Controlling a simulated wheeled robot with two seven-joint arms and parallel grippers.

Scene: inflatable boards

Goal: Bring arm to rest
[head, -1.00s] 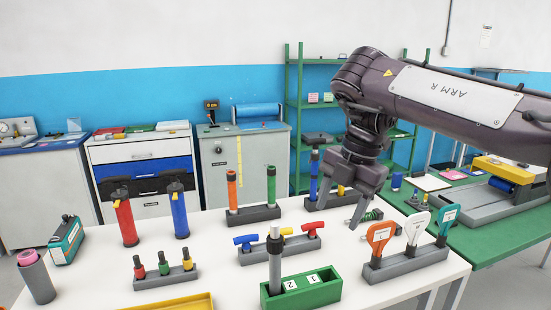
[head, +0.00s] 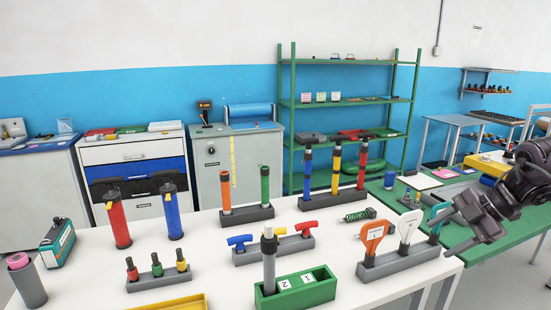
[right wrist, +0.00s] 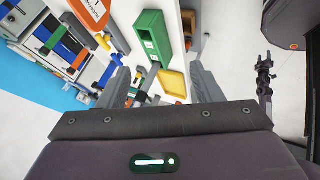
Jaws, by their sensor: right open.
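My right gripper (head: 470,240) is at the right side of the head view, beside the white table's right edge and over the green table. It is open and empty. Its two fingers (right wrist: 158,90) show apart in the right wrist view, with the green numbered block (right wrist: 152,38) beyond and between them. The rack of orange, white and teal handled tools (head: 400,258) stands just left of the gripper in the head view. My left gripper is not in view.
A green table (head: 515,238) lies at right. Green shelves (head: 345,103) stand behind.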

